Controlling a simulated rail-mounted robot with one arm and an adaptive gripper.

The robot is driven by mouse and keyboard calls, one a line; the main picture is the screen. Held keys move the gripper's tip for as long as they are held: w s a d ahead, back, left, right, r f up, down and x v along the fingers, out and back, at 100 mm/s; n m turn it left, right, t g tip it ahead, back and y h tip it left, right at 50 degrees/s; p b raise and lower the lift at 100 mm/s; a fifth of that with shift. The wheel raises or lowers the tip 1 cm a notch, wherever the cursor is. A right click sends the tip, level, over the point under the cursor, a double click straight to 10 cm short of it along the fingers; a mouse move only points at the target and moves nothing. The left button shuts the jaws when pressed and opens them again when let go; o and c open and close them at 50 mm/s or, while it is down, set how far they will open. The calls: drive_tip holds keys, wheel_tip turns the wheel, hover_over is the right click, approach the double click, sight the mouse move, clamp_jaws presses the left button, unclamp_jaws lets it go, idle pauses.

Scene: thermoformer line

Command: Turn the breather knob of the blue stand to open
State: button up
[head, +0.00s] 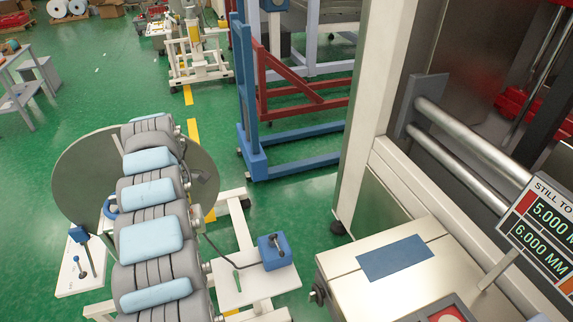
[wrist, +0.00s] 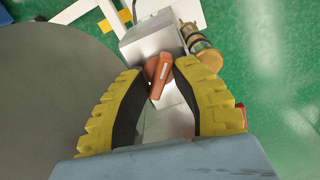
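In the wrist view, an orange knob (wrist: 159,78) with a raised bar and a pale mark sits on a grey metal box (wrist: 150,42). The bar runs nearly up and down the picture, tilted slightly. My gripper (wrist: 162,72) has two yellow, ribbed fingers with dark inner pads. They are apart, with their tips on either side of the knob. I cannot tell whether they touch it. In the head view my gripper and this knob cannot be made out. A blue upright stand frame (head: 252,120) stands on the floor at upper middle; no knob on it is visible there.
A brass-coloured cylinder (wrist: 205,60) sits close right of the knob. A large grey disc (wrist: 55,90) fills the wrist view's left. In the head view, a small white table (head: 255,290) carries a blue box (head: 274,251) with a lever. A white machine (head: 400,190) stands at right.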

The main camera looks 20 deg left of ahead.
drive_tip(key=shift+n+p, duration=0.4)
drive_tip(key=shift+n, duration=0.3)
drive_tip(key=shift+w+d+r, duration=0.1)
drive_tip(key=shift+d+r, duration=0.05)
drive_tip(key=shift+r, duration=0.1)
wheel_tip(320, 180, up, 17)
drive_tip(key=p, duration=1.3)
drive_tip(key=w+d+f+m+t+y, duration=0.2)
drive_tip(key=w+d+f+m+t, duration=0.4)
drive_tip(key=w, duration=0.5)
drive_tip(key=w+d+f+m+t+y, duration=0.2)
drive_tip(key=w+f+t, duration=0.2)
drive_tip(key=w+f, duration=0.5)
drive_tip(key=s+d+r+m+t, duration=0.2)
drive_tip(key=d+m+t, duration=0.1)
drive_tip(key=d, duration=0.5)
drive_tip(key=s+d+r+m+t+p, duration=0.1)
drive_tip(key=s+d+r+m+t, duration=0.1)
drive_tip(key=d+t, duration=0.4)
drive_tip(key=shift+d+r+m+t+y, duration=0.3)
drive_tip(key=shift+d+r+m+y, duration=0.15)
drive_tip(key=shift+d+m, duration=0.7)
